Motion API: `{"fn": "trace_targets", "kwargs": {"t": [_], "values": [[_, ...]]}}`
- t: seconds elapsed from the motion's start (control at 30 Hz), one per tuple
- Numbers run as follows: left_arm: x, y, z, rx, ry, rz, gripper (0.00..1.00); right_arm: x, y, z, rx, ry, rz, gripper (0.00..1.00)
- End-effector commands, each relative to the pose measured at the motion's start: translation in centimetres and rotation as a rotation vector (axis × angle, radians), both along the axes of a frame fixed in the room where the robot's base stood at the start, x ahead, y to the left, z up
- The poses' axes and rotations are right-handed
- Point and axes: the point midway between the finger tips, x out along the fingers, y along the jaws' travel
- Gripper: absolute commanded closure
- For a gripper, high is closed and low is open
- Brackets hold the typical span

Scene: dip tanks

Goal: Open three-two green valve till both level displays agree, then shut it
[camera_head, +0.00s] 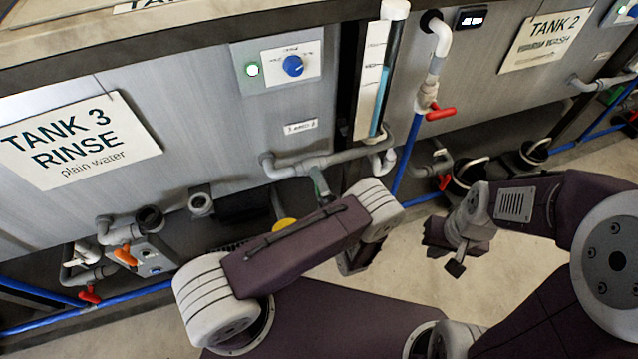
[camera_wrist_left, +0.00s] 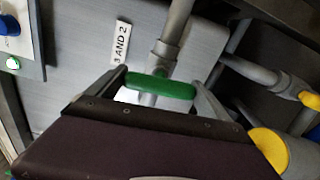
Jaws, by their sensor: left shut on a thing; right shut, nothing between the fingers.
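The green valve handle (camera_wrist_left: 160,86) lies between the fingers of my left gripper (camera_wrist_left: 163,88) in the left wrist view, and the gripper is shut on it. The handle lies roughly crosswise to its grey pipe (camera_wrist_left: 172,40), beside a label (camera_wrist_left: 120,42) reading "3 AND 2". A sight tube (camera_head: 385,85) shows blue liquid partway up. A small dark display (camera_head: 471,18) sits near Tank 2; its digits are too small to read. My right gripper (camera_head: 447,256) is shut and empty, away from the tanks.
The Tank 3 sign (camera_head: 75,140) is at left and the Tank 2 sign (camera_head: 545,40) at upper right. Red-handled valves (camera_head: 440,113), an orange-handled valve (camera_head: 126,256) and a blue knob (camera_head: 293,66) are nearby. A yellow part (camera_wrist_left: 270,150) is close to my left gripper.

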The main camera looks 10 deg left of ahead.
Motion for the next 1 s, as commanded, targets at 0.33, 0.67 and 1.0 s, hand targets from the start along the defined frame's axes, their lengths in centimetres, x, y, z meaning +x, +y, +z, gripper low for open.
{"fn": "trace_targets", "kwargs": {"t": [0.33, 0.67, 1.0], "values": [[-0.04, 0.07, -0.03, 0.084, 0.058, 0.002, 0.5, 0.0, -0.01, 0.32, 0.0, 0.0, 0.0, 1.0], [-0.05, 0.08, -0.05, 0.097, 0.067, 0.002, 0.49, 0.0, 0.0, 0.33, 0.0, 0.0, 0.0, 1.0], [-0.03, 0.06, -0.03, 0.096, 0.065, 0.001, 0.0, 0.0, 0.0, 0.33, 0.0, 0.0, 0.0, 1.0]]}}
